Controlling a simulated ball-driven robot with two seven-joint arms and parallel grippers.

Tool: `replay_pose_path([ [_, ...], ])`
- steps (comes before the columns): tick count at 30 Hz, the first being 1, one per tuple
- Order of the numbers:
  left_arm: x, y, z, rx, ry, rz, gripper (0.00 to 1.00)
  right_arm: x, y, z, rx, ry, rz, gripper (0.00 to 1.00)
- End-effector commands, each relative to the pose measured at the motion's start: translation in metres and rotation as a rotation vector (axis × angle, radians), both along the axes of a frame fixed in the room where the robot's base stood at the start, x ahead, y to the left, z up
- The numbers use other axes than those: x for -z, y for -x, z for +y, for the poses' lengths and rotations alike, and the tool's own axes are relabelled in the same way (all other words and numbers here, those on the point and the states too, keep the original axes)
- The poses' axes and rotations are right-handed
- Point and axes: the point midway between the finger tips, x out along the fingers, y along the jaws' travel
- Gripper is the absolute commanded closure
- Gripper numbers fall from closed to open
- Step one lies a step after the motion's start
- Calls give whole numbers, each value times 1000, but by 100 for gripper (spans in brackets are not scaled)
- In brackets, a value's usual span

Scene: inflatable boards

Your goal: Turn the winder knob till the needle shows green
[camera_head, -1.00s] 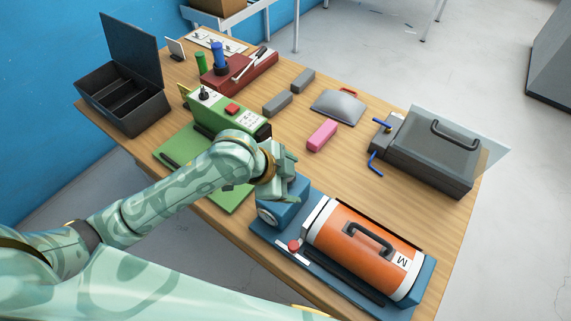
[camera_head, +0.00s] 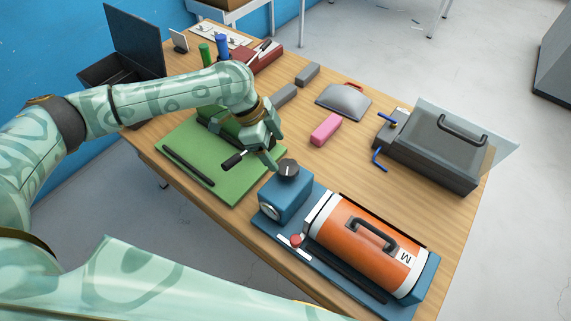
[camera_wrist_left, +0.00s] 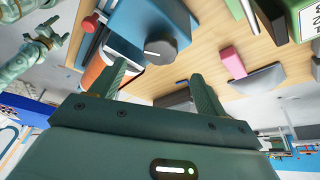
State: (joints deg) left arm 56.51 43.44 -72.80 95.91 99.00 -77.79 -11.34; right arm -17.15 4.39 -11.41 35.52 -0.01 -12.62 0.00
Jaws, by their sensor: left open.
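The blue winder box (camera_head: 287,203) stands beside the orange drum and carries a black knob (camera_head: 288,169) with a pale mark on top. A round white dial (camera_head: 268,211) sits on its front; its needle is too small to read. The knob also shows in the left wrist view (camera_wrist_left: 160,50), beyond and between the fingers. My left gripper (camera_head: 268,147) is open and empty, above and left of the knob, apart from it. What seems to be my right gripper (camera_wrist_left: 42,42) shows small in the left wrist view; its jaws are unclear.
The orange drum (camera_head: 362,240) with a handle lies right of the winder, with a red button (camera_head: 296,240) near it. A green board (camera_head: 212,166) with a black-handled crank (camera_head: 233,161) lies left. A pink block (camera_head: 326,130) and grey pillow-like piece (camera_head: 343,100) lie behind.

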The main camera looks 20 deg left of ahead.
Motion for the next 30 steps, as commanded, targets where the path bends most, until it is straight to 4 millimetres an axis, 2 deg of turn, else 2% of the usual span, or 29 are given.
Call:
replay_pose_path([
  [1,14,0,-5,1,1,4,25,5,1,1,1,-2,2,25],
  [3,29,-1,-11,-1,1,3,25,8,1,2,1,-1,3,25],
  [9,58,-4,-23,-1,0,0,25,13,2,1,0,-2,4,25],
  [14,67,-5,-27,0,0,0,25,14,2,0,-1,-1,4,25],
  [22,67,-5,-28,0,0,-1,25,14,2,-3,-3,4,4,25],
  [27,67,-5,-28,0,0,-1,70,14,2,-4,-3,5,5,25],
  [30,67,-5,-28,0,0,-1,70,14,2,-4,-3,5,5,25],
])
